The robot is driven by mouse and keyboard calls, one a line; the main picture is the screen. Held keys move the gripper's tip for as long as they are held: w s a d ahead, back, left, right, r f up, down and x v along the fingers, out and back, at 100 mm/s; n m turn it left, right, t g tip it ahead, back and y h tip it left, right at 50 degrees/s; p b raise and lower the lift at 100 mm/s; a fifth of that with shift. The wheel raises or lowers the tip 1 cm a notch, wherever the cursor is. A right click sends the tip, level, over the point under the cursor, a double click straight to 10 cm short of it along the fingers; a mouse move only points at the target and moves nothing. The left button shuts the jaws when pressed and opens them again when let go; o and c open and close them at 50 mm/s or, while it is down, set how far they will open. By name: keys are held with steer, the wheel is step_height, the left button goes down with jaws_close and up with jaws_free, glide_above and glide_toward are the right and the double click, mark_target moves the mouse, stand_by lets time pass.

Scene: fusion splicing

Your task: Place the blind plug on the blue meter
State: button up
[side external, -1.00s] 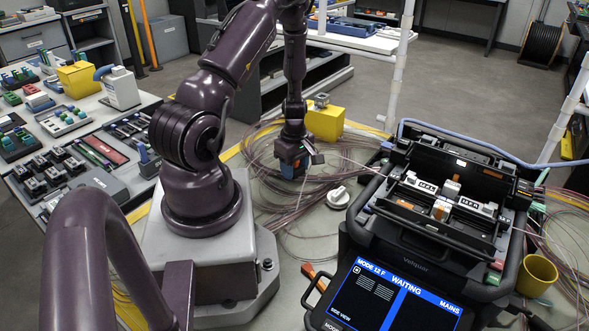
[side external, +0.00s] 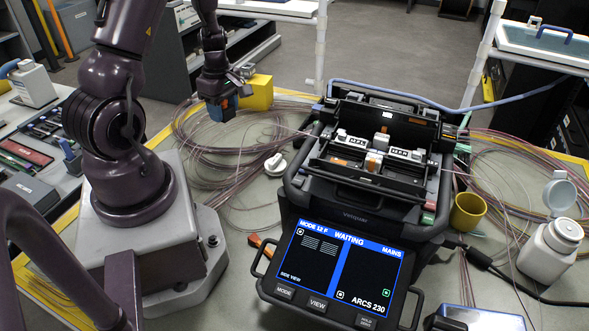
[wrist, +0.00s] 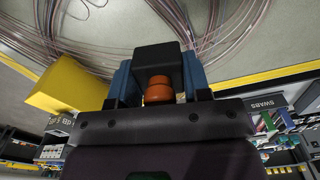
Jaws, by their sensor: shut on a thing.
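My gripper (wrist: 157,80) has blue fingers and is shut on a black block with an orange ringed end, which I take to be the blind plug (wrist: 158,90). In the side external view my gripper (side external: 220,108) hangs above the coiled fibres, left of the yellow box, and hides most of what it holds. Which thing is the blue meter I cannot tell. A blue-edged device (side external: 478,318) is cut off by the bottom right edge; it stands far from my gripper.
The yellow box (side external: 258,92) is close beside my gripper; it also shows in the wrist view (wrist: 68,92). The black splicer (side external: 345,215) stands mid-table with its screen lit. A yellow cup (side external: 468,211) and white bottle (side external: 550,250) stand right. A white round piece (side external: 276,165) lies in front.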

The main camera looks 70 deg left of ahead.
step_height(320, 180, up, 18)
steer(key=w+d+m, duration=0.4)
steer(key=w+d, duration=0.5)
steer(key=d, duration=0.3)
steer(key=w+d+m, duration=0.5)
steer(key=w+d, duration=0.4)
steer(key=d, duration=0.4)
steer(key=s+d+m, duration=0.3)
steer(key=d, duration=1)
steer(key=s+d+m, duration=0.3)
steer(key=d+m, duration=0.1)
steer(key=d, duration=1)
glide_above(468, 319)
step_height(468, 319, down, 21)
steer(key=shift+s+r, duration=0.1)
steer(key=shift+r, duration=0.1)
steer(key=shift+f, duration=1.55)
